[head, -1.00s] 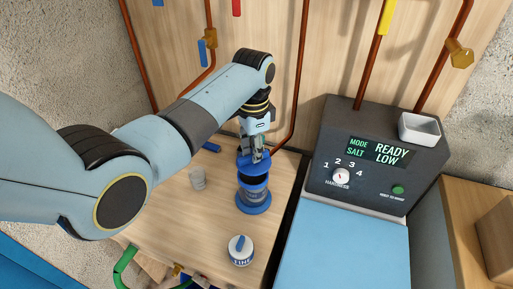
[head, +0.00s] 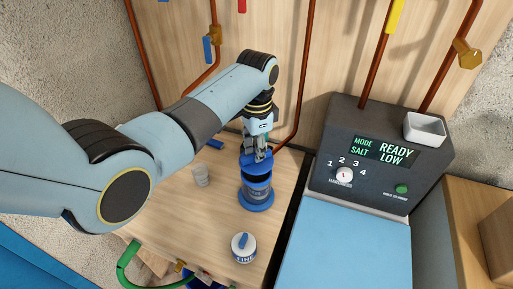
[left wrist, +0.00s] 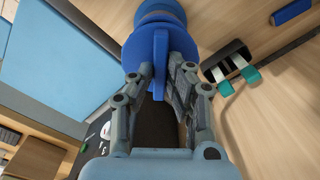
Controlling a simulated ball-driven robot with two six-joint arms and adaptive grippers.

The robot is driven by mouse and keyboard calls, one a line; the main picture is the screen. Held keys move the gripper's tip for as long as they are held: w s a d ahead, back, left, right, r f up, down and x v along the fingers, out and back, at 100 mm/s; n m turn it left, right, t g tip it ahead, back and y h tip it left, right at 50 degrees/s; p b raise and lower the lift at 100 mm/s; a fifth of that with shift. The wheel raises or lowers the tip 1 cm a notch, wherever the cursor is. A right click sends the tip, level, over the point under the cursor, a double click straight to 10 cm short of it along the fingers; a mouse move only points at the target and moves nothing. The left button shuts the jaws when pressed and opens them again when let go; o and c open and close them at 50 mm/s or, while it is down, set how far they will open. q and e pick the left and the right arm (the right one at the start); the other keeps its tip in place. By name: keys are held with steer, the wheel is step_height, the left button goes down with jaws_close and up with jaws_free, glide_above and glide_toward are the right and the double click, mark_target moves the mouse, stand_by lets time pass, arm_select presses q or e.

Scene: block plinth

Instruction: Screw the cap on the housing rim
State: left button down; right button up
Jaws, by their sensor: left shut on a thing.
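The blue cap (head: 257,161) is over the top of the housing (head: 257,187), a dark upright cylinder with a blue foot. My left gripper (head: 258,152) comes down from above and is shut on the cap's raised grip. In the left wrist view, the cap (left wrist: 144,48) has its fin between the fingers of my left gripper (left wrist: 160,80). The blue housing (left wrist: 160,10) shows partly behind it. The cap looks level and at the rim, but the rim is hidden and I cannot tell how the threads sit. My right gripper is out of view.
A white pot with a blue top (head: 243,247) stands at the front of the wooden bench, and a small clear cup (head: 201,176) to the left. A dark control unit (head: 377,158) stands on the right. Copper pipes (head: 299,85) run up the back wall.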

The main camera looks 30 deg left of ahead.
arm_select(q)
steer(key=shift+f+b, duration=0.3)
steer(key=shift+f, duration=0.15)
stand_by(0.5)
steer(key=shift+f+b, duration=0.35)
steer(key=shift+f, duration=0.3)
steer(key=shift+p, duration=0.4)
steer(key=shift+f, duration=0.45)
stand_by(0.8)
steer(key=c, duration=1.2)
jaws_free()
steer(key=o, duration=0.5)
steer(key=shift+c, duration=0.2)
